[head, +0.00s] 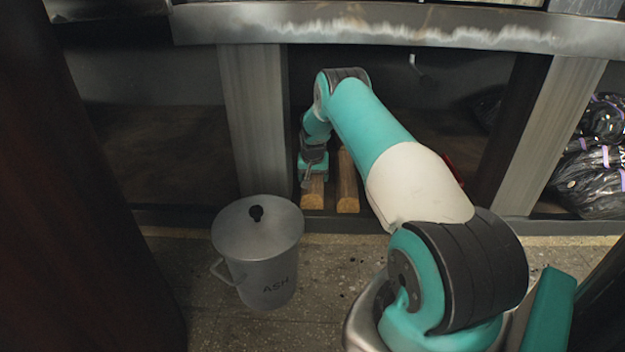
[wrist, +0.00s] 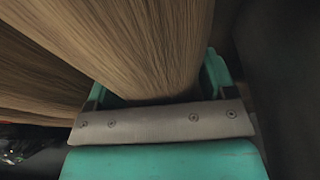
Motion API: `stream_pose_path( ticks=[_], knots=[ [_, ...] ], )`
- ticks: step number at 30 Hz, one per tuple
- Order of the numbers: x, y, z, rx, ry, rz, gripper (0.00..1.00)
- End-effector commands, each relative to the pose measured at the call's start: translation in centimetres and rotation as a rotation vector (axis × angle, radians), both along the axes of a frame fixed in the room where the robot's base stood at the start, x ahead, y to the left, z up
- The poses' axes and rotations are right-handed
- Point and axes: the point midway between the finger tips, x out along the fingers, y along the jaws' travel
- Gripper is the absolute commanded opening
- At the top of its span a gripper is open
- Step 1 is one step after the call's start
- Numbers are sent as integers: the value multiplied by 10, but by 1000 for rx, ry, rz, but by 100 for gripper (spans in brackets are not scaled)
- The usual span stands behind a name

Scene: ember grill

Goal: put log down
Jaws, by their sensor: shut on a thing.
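My gripper (head: 312,172) reaches into the low shelf bay under the grill and is shut on a log (head: 313,194). In the wrist view the log (wrist: 135,45) runs between the two fingers of my gripper (wrist: 157,85) and points away from the palm. A second log (head: 347,188) lies beside it on the right in the head view, with a narrow gap between them. In the wrist view another log's wood (wrist: 35,75) shows at the left. I cannot tell whether the held log touches the shelf floor.
A grey lidded ash bin (head: 262,265) stands on the floor in front, left of the bay. Grey posts (head: 255,120) and (head: 545,135) a post flank the bay. Black bags (head: 595,175) lie on the right shelf. The left shelf (head: 160,150) looks empty.

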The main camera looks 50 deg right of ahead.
Motion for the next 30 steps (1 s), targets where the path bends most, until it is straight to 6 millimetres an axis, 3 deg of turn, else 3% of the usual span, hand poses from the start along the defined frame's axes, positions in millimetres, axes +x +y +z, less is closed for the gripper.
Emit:
stream_pose_path(
  ticks=[6,7,9,19,30],
  knots=[
    [1,0,0,-2,-3,0,18],
    [0,0,-2,0,0,0,82],
    [0,0,-1,0,0,0,98],
    [0,1,8,-1,-1,0,100],
    [-14,18,84,-1,0,1,100]
  ],
)
